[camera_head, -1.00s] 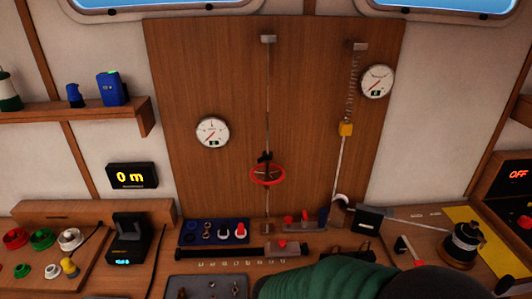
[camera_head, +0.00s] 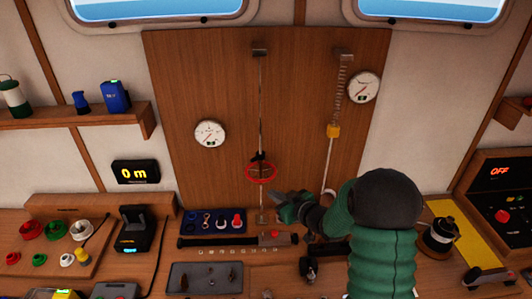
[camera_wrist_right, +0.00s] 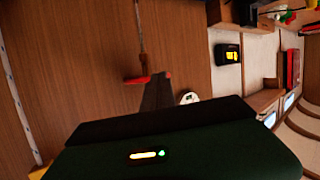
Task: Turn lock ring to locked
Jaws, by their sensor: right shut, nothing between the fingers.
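A red ring (camera_head: 262,181), which looks like the lock ring, sits around a thin vertical rod (camera_head: 261,110) in front of the wooden panel. A small black part is at its top edge. My right gripper (camera_head: 273,196) is shut and empty, just below and to the right of the ring, pointing left. In the right wrist view the red ring (camera_wrist_right: 135,81) is seen near edge-on, partly behind the dark fingers (camera_wrist_right: 160,78). I cannot tell whether they touch it. No lock marking is readable. My left gripper is out of view.
A second line with a spring and yellow block (camera_head: 333,131) hangs to the right, beside a gauge (camera_head: 363,87). Another gauge (camera_head: 209,134) is to the left. A blue tray (camera_head: 213,221) and a dark rail (camera_head: 225,241) lie on the bench below the ring.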

